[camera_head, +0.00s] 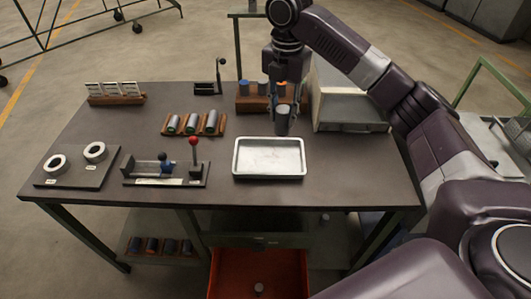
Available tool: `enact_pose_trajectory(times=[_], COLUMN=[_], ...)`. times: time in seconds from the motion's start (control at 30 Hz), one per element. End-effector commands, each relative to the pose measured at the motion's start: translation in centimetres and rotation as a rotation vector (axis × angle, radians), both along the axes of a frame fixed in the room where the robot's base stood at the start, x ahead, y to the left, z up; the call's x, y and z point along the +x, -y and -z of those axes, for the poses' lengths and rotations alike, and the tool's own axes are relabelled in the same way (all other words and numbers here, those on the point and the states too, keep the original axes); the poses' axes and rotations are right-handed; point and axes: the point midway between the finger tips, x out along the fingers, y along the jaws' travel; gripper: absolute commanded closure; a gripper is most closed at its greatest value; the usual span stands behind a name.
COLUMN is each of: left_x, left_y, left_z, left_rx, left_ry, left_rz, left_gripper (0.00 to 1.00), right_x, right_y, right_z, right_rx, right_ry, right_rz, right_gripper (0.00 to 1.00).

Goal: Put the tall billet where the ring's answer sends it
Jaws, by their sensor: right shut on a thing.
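A dark grey cylindrical billet (283,122) is upright in my right gripper (284,108), whose fingers are shut around it. It is over the back edge of the white tray (240,172), in front of a wooden block; I cannot tell its exact height above the table. Two pale rings, a left one (47,164) and a right one (88,156), lie on a dark labelled board (73,180) at the table's left. My left gripper is not in view.
A wooden rack (167,126) holds three lying billets. A lever fixture (165,182) has a red knob (194,140). A pale box (345,95) stands right. An open red drawer (230,285) sits below, with a small cylinder inside (259,288).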

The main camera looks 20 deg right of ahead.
Motion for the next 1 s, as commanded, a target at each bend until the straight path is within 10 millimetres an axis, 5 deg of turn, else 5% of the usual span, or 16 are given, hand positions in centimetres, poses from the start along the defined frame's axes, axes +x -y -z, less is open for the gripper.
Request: enact_pose_trajectory(times=[0.2,0.37,1.0], left_x=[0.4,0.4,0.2], left_y=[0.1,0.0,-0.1], left_z=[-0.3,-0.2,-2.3], left_rx=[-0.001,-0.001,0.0], left_ry=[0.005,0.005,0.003], left_rz=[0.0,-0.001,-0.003], left_gripper=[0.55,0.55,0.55], right_x=[0.9,1.0,0.9], right_y=[0.4,0.5,0.5], right_z=[-2.5,-1.9,11.5], right_rx=[0.003,0.002,0.002], right_ry=[0.003,0.0,0.0], right_rz=[-0.148,-0.181,-0.181], right_gripper=[1.0,1.0,1.0])
